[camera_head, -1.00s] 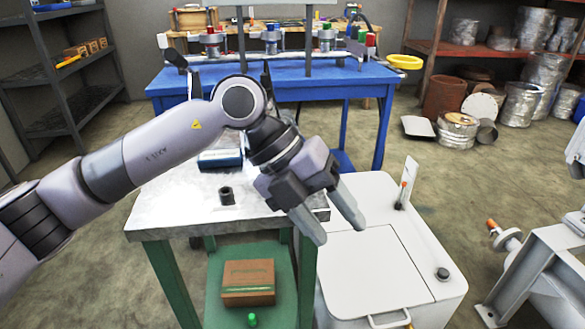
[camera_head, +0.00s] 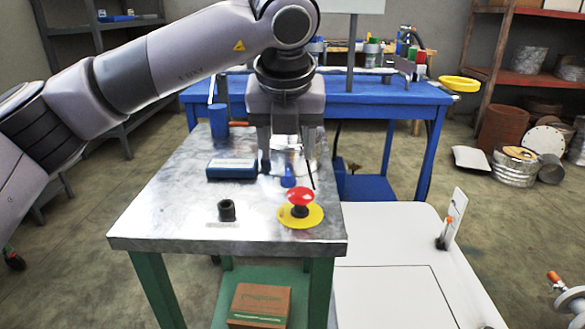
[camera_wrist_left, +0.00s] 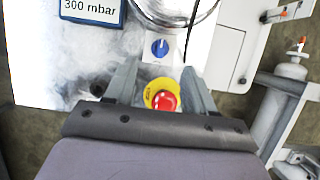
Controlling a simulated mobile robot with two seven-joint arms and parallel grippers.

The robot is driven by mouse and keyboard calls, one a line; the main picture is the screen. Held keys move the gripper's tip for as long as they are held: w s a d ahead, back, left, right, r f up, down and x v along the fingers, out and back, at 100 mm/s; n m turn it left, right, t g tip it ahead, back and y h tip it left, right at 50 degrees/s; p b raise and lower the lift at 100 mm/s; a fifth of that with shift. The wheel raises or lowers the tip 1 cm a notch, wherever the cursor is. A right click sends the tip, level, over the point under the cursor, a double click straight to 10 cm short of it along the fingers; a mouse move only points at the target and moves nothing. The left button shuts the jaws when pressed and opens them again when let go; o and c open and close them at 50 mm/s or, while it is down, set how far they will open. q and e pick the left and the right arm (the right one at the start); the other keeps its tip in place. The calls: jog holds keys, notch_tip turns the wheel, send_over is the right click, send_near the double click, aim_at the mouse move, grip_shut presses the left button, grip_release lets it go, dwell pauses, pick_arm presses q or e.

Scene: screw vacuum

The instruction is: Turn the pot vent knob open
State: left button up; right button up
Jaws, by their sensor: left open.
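The blue vent knob (camera_head: 288,179) is on the metal-topped table, just behind a red mushroom button (camera_head: 301,197) on a yellow disc. In the left wrist view the blue knob (camera_wrist_left: 159,48) has a white pointer mark and sits on a pale block by the rim of a round pot (camera_wrist_left: 172,12). My left gripper (camera_head: 288,165) points down over the table. Its fingers are open and apart, with nothing between them. In the wrist view the knob lies just beyond the fingertips (camera_wrist_left: 160,75), roughly centred between them. The pot is mostly hidden behind my gripper in the head view.
A blue gauge box (camera_head: 231,168) reading 300 mbar (camera_wrist_left: 90,9) lies left of the knob. A black cylindrical piece (camera_head: 227,210) stands near the table's front. A white cabinet (camera_head: 400,262) is to the right. A blue bench (camera_head: 430,97) stands behind.

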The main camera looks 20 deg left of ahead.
aim_at(288, 174)
pick_arm(q)
jog(key=b+x, duration=0.1)
jog(key=x, duration=0.5)
jog(key=shift+f, duration=0.2)
pick_arm(e)
jog(key=shift+a+f+y, duration=0.15)
jog(key=shift+a+y, duration=0.15)
jog(key=shift+a, duration=0.25)
pick_arm(q)
grip_shut()
pick_arm(e)
jog(key=shift+w, duration=0.1)
